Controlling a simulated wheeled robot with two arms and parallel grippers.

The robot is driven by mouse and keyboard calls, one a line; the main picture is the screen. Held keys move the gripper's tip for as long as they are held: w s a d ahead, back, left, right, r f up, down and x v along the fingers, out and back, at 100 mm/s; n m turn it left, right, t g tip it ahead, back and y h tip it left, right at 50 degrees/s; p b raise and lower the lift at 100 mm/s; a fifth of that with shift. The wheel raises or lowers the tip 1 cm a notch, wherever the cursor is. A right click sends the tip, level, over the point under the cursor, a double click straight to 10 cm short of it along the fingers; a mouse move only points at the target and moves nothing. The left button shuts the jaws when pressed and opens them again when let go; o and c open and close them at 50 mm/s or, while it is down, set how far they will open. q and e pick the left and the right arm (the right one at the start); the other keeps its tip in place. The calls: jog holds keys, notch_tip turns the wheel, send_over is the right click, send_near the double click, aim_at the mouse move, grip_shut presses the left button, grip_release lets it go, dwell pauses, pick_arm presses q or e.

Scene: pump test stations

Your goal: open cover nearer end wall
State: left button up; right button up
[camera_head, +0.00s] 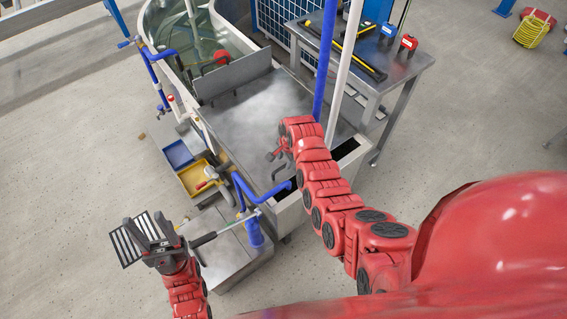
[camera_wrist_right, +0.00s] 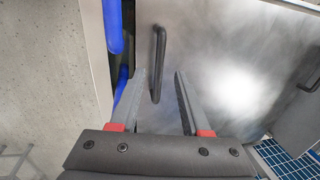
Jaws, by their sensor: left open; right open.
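A flat grey metal cover (camera_head: 255,112) lies over the near part of the tank; it also fills much of the right wrist view (camera_wrist_right: 215,50). Its dark bar handle (camera_wrist_right: 159,62) stands up from the surface. My right gripper (camera_head: 278,158) is over the cover's near part. In the right wrist view the right gripper (camera_wrist_right: 158,85) is open, with the handle showing in the gap between its fingers; I cannot tell the remaining distance. My left gripper (camera_head: 149,226) is open and empty, left of the tank, above the floor.
A grey panel (camera_head: 233,76) stands upright across the tank, with open water (camera_head: 192,35) behind it. Blue pipes (camera_head: 326,60) and a white pipe rise beside the cover. Blue and yellow bins (camera_head: 196,178) are at left. A metal table (camera_head: 390,70) with tools stands right.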

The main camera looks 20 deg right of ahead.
aim_at(283, 167)
jog(key=shift+w+a+f, duration=0.1)
jog(key=shift+w+f, duration=0.05)
jog(key=shift+f, duration=0.8)
jog(key=shift+w+a+f, duration=0.1)
jog(key=shift+w+f, duration=0.05)
jog(key=shift+f, duration=0.8)
grip_shut()
